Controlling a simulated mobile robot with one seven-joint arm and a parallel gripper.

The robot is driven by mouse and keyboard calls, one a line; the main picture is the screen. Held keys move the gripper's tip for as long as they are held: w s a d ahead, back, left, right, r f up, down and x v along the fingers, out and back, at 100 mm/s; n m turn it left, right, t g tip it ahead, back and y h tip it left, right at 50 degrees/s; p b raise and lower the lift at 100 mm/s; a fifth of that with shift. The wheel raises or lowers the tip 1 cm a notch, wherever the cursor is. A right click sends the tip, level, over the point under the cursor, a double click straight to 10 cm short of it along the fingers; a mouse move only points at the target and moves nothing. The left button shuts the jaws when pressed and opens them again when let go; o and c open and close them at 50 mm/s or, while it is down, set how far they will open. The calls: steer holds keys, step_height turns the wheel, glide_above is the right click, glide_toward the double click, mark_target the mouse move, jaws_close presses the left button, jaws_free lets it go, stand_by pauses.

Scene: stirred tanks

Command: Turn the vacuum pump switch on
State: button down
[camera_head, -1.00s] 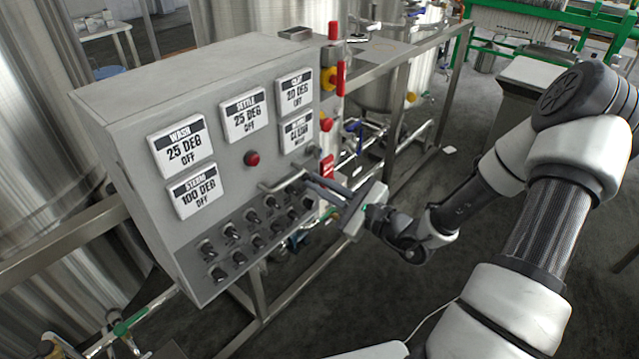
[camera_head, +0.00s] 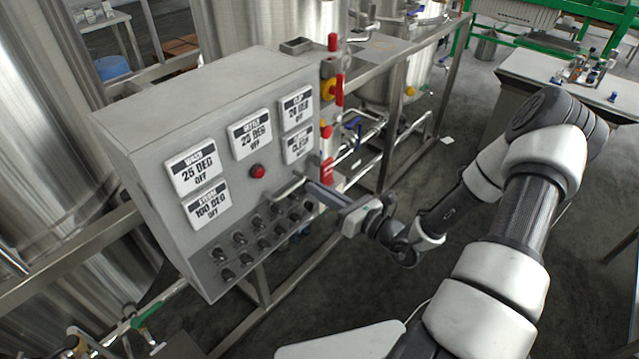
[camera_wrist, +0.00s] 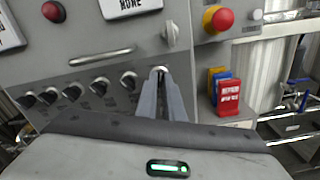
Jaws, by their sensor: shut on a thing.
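The grey control box (camera_head: 215,125) has rows of small black rotary switches (camera_head: 240,238) along the lower part of its front. My gripper (camera_head: 308,186) reaches the right end of the upper row from the right side. In the wrist view my gripper (camera_wrist: 160,78) has its two fingers closed around the rightmost switch (camera_wrist: 160,69) of that row. The fingers cover most of this switch, so its angle is hard to tell. The neighbouring switch (camera_wrist: 128,79) is free. The small labels are too blurred to read, so I cannot tell which switch is the vacuum pump's.
A metal bar handle (camera_wrist: 100,57) sits just above the switches. A larger grey knob (camera_wrist: 170,34) and a red emergency button (camera_wrist: 222,18) are above right. Coloured tags (camera_wrist: 228,96) hang close to the right. Steel tanks (camera_head: 265,30) stand behind.

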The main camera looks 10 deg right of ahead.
steer(key=shift+m+p, duration=0.6)
steer(key=shift+m, duration=0.5)
steer(key=c, duration=1.9)
jaws_free()
steer(key=shift+o, duration=0.2)
steer(key=shift+s+d, duration=0.1)
steer(key=b+v, duration=0.1)
steer(key=v, duration=1.6)
